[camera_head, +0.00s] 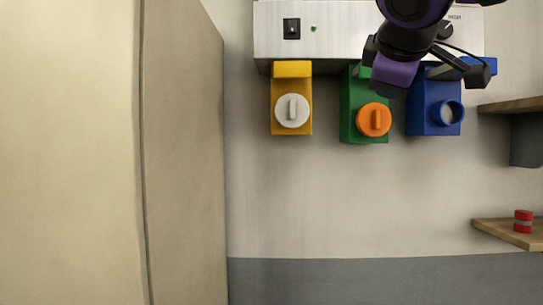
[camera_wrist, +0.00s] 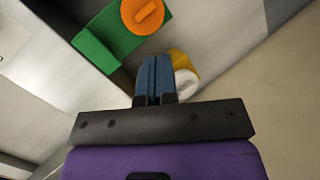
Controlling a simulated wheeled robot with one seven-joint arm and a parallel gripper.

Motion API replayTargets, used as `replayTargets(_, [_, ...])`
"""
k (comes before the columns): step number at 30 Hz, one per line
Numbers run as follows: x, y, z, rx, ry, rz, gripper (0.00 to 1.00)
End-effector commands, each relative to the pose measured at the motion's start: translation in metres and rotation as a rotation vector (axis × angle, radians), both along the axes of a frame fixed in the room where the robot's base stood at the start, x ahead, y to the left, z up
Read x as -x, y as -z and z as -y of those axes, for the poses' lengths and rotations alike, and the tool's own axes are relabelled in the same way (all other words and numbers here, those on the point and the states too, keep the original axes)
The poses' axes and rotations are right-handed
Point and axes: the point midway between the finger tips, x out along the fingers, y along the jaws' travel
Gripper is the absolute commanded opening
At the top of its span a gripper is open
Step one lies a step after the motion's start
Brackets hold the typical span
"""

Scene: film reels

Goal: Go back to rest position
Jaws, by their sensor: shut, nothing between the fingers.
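My gripper (camera_head: 487,66) is at the upper right of the head view, in front of the metal panel and near the top of the blue box (camera_head: 424,118). In the wrist view, its blue fingers (camera_wrist: 155,62) are together with nothing between them. My wrist partly covers the top of the green box (camera_head: 350,105). I cannot tell how far the gripper is from the wall.
A yellow box (camera_head: 277,115) with a white knob (camera_head: 292,110) is left of the green box, which bears an orange knob (camera_head: 374,120). A tall beige cabinet (camera_head: 180,150) fills the left. A red can (camera_head: 523,221) stands on a wooden shelf (camera_head: 500,233). The wall below the boxes is clear.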

Motion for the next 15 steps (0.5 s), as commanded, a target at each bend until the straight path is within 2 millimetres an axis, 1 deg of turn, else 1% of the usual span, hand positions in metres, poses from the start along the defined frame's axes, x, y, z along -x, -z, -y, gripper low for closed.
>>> replayTargets(1, [0.01,0.027,0.022,-0.063,0.054,-0.053,0.0])
replayTargets(2, [0.016,0.043,0.032,-0.106,0.084,-0.084,0.0])
replayTargets(3, [0.025,0.065,0.044,-0.163,0.125,-0.124,0.0])
replayTargets(5, [0.039,0.097,0.062,-0.254,0.19,-0.182,0.0])
replayTargets(6, [0.05,0.118,0.072,-0.318,0.235,-0.219,0.0])
replayTargets(8, [0.068,0.15,0.086,-0.417,0.305,-0.271,0.0])
replayTargets(9, [0.081,0.171,0.094,-0.487,0.353,-0.304,0.0])
replayTargets(11, [0.099,0.2,0.102,-0.586,0.422,-0.346,0.0])
replayTargets(12, [0.111,0.218,0.107,-0.65,0.467,-0.371,0.0])
replayTargets(15, [0.135,0.253,0.112,-0.788,0.559,-0.418,0.0])
